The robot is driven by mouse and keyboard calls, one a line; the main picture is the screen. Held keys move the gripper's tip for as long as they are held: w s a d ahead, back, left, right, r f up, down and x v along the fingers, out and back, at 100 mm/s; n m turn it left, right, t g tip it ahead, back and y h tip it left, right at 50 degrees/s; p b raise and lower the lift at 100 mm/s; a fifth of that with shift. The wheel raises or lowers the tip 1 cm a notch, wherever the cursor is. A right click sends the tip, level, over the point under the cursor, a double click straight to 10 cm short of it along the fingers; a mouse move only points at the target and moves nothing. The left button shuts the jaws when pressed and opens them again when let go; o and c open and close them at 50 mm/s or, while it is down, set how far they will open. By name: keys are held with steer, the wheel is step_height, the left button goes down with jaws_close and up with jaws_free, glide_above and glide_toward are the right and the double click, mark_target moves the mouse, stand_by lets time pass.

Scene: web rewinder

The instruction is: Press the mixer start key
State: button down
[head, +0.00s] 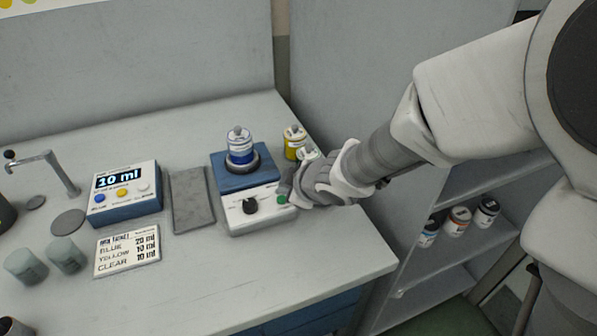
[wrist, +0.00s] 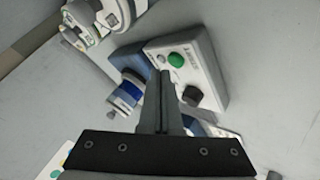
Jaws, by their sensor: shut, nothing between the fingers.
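The mixer is a blue unit (head: 243,180) with a white sloped front panel (head: 238,218), standing on the bench. Its panel carries a black knob (head: 250,204) and a green key (head: 282,199) at its right end. In the wrist view the green key (wrist: 176,59) and the knob (wrist: 192,96) both show clear of the fingers. A blue-labelled jar (head: 240,147) stands on top of the mixer. My gripper (head: 287,190) is shut and empty, with its fingertips close to the green key. I cannot tell whether they touch it.
A yellow jar (head: 295,143) stands behind the mixer, with another jar (head: 308,154) partly hidden by my arm. A grey pad (head: 192,200), a dispenser reading 10 ml (head: 124,193) and a recipe card (head: 128,251) lie left. Shelves with several jars (head: 459,221) are right.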

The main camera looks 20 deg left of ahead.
steer(key=shift+f+b, duration=0.4)
steer(key=shift+f, duration=0.1)
